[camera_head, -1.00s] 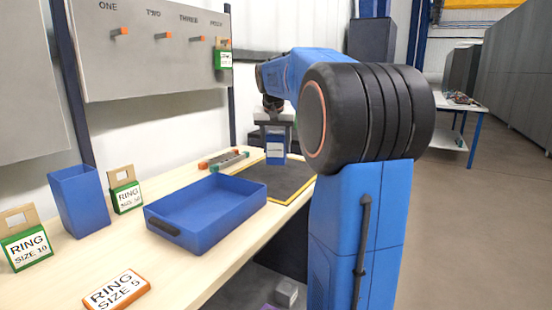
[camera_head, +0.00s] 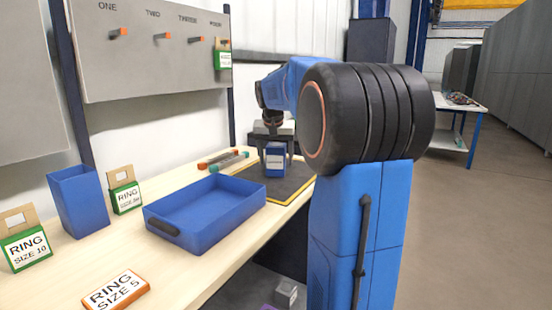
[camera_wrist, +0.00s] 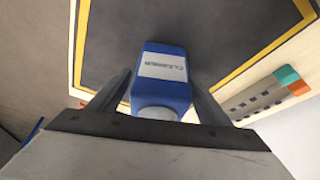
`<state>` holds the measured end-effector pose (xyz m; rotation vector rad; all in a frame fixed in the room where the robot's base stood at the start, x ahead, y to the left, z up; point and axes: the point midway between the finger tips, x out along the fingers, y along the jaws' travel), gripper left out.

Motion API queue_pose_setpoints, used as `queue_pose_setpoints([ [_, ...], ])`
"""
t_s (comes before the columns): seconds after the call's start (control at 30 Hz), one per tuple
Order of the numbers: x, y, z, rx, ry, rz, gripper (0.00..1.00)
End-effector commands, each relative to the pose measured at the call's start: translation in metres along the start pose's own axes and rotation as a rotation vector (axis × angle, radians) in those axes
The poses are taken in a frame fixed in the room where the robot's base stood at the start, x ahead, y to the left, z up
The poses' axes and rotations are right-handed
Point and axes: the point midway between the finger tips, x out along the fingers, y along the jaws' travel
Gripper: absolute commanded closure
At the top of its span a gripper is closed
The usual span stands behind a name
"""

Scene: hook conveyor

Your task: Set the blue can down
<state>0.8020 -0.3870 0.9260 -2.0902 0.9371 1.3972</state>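The blue can (camera_head: 275,163), with a white label, is upright between the fingers of my gripper (camera_head: 275,150). It also shows in the wrist view (camera_wrist: 163,92), where its label reads "CLEANER". A finger of my gripper (camera_wrist: 160,98) lies against each side of the can, so it is shut on it. The can is over the dark mat with a yellow border (camera_head: 290,190). I cannot tell whether its base touches the mat.
A blue tray (camera_head: 160,226) stands on the bench left of the mat. Bars with orange and teal ends (camera_head: 222,160) lie behind the tray. A blue bin (camera_head: 78,203) and ring boxes stand further left. The mat around the can looks clear.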

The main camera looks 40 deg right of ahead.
Motion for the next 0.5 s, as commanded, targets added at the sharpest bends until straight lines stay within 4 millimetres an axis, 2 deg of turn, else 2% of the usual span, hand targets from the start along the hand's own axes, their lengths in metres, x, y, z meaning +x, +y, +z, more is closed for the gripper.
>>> queue_pose_setpoints([
  [0.27,-0.009,0.0,-0.001,0.0,0.002,-0.001,0.28],
  [0.5,-0.049,0.0,-0.002,0.0,0.003,-0.001,0.28],
])
